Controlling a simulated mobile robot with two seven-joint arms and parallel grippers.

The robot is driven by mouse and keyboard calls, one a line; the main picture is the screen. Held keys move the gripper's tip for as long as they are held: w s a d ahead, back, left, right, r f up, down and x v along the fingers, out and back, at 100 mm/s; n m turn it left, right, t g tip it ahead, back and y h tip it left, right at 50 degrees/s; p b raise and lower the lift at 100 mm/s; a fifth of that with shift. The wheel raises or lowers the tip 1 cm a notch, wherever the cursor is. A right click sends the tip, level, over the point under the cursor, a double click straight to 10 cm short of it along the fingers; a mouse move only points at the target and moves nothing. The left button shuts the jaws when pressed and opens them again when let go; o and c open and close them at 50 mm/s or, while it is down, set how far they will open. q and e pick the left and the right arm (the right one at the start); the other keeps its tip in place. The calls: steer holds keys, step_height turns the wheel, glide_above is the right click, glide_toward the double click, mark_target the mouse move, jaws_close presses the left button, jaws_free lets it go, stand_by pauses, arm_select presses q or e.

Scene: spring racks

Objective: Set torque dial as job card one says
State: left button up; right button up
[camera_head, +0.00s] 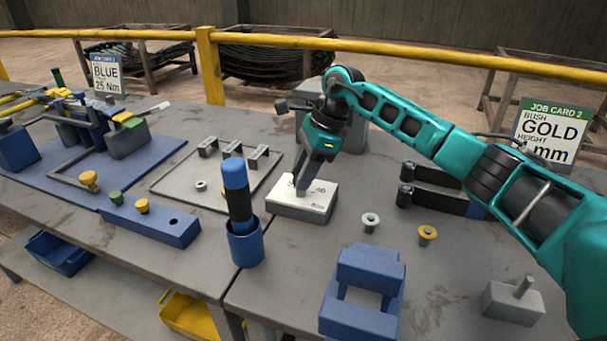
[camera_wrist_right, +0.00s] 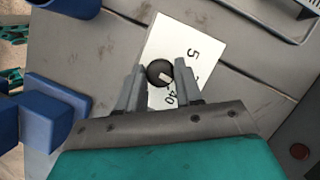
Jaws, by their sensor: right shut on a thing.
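The torque dial is a round black knob (camera_wrist_right: 159,73) with a white mark, on a white-topped block (camera_head: 318,205). In the right wrist view its white plate (camera_wrist_right: 166,42) carries a 5 at the top and a 40 near the lower edge. The white mark lies on the knob's lower right part, but its exact reading cannot be told. My right gripper (camera_head: 301,186) points down at the block, its fingers shut on the knob. Job card one (camera_head: 105,74) stands at the back left and reads BLUE, 25 Nm. My left gripper is out of view.
A blue and black driver (camera_head: 238,190) stands in a blue cup (camera_head: 246,243) left of the block. A blue stand (camera_head: 364,290), a silver bushing (camera_head: 370,222) and a gold one (camera_head: 427,234) are in front. Job card two (camera_head: 548,132) stands back right.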

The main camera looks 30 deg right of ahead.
steer(key=shift+n+g, duration=0.3)
steer(key=shift+n, duration=0.4)
steer(key=o, duration=1)
steer(key=shift+o, duration=0.2)
steer(key=shift+r, duration=0.1)
steer(key=v, duration=1.2)
steer(key=shift+d+r, duration=0.3)
steer(key=shift+d, duration=0.05)
steer(key=shift+s+a+f, duration=0.1)
